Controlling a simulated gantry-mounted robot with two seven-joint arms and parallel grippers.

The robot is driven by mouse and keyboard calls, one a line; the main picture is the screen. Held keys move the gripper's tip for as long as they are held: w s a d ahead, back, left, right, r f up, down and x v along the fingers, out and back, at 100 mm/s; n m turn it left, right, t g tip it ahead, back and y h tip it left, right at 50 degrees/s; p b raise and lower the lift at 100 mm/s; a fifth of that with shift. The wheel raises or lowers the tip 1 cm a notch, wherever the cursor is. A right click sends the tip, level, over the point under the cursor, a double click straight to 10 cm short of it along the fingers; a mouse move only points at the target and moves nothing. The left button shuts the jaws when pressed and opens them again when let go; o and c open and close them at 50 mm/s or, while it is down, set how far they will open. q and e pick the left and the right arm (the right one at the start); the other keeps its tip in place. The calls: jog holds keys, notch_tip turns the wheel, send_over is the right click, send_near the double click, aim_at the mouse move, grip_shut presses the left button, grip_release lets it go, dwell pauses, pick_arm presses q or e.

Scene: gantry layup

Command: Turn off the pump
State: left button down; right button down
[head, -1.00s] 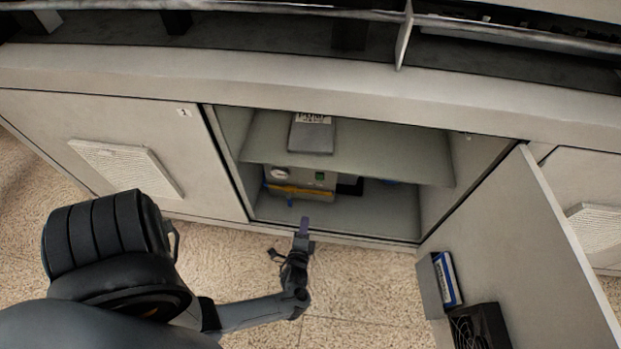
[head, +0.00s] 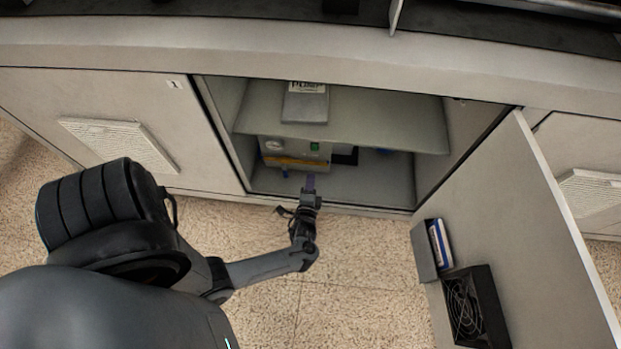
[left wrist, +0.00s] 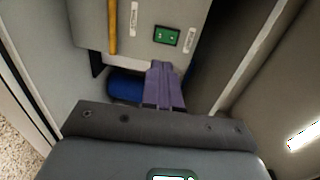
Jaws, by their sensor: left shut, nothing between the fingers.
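The pump (head: 295,152) is a beige box with a round gauge, a yellow stripe and a green switch (head: 315,146). It stands on the floor of the open cabinet, under the shelf. In the left wrist view the pump's face (left wrist: 140,35) shows the green switch (left wrist: 167,37) above the fingers. My left gripper (head: 310,182) is shut and empty at the cabinet opening, below and in front of the pump. Its purple fingertips (left wrist: 162,82) point toward the pump, just short of the switch in the picture. My right gripper is out of view.
A shelf (head: 400,125) above the pump holds a grey booklet (head: 305,104). The cabinet door (head: 520,220) stands open on the right, carrying a fan (head: 465,305) and a holder with a blue item (head: 438,245). A blue part (left wrist: 125,87) lies beside the fingers.

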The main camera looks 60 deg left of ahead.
aim_at(315, 150)
pick_arm(q)
jog(key=b+x, duration=0.5)
jog(key=x, duration=0.5)
jog(key=shift+f, duration=0.1)
jog(key=shift+w+a, duration=0.4)
jog(key=shift+a, duration=0.05)
